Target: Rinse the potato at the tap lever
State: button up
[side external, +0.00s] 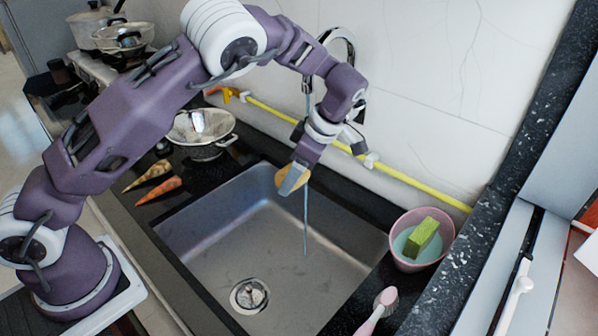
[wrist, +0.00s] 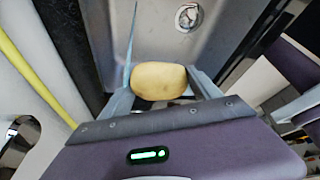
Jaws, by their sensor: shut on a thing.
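The potato (wrist: 158,81) is pale yellow and sits between the two fingers of my gripper (wrist: 160,88) in the wrist view. In the side external view my gripper (side external: 293,180) is shut on the potato (side external: 281,176), above the back part of the sink. A thin blue-grey stream of water runs down right beside the potato; whether it touches the potato I cannot tell. The chrome tap (side external: 347,48) stands behind my arm, partly hidden by it. The lever is not clearly seen.
The metal sink (side external: 205,220) has a drain (side external: 249,296). A pink bowl (side external: 399,225) with a green sponge (side external: 422,238) stands at the right. Two carrots (side external: 160,190) and a metal colander (side external: 201,128) are at the left. A yellow hose (side external: 415,185) runs along the wall.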

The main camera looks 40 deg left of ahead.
jog(key=s, duration=0.6)
jog(key=shift+a, duration=0.25)
jog(key=shift+s, duration=0.15)
dwell(0.9)
jog(key=s+r, duration=0.4)
jog(key=s, duration=0.1)
jog(key=shift+a, duration=0.2)
jog(key=shift+w, duration=0.1)
jog(key=d+m+t+h, duration=0.1)
jog(key=m+t, duration=0.1)
jog(key=m, duration=0.5)
jog(key=w+d+f+m+t+h, duration=0.1)
jog(key=m+t+h, duration=0.1)
jog(key=m, duration=0.6)
jog(key=w+f+m+t+h, duration=0.1)
jog(key=m+t, duration=0.1)
jog(key=m, duration=0.5)
jog(key=shift+d+f+m+t, duration=0.25)
jog(key=shift+d+m+t, duration=0.05)
jog(key=shift+d, duration=0.1)
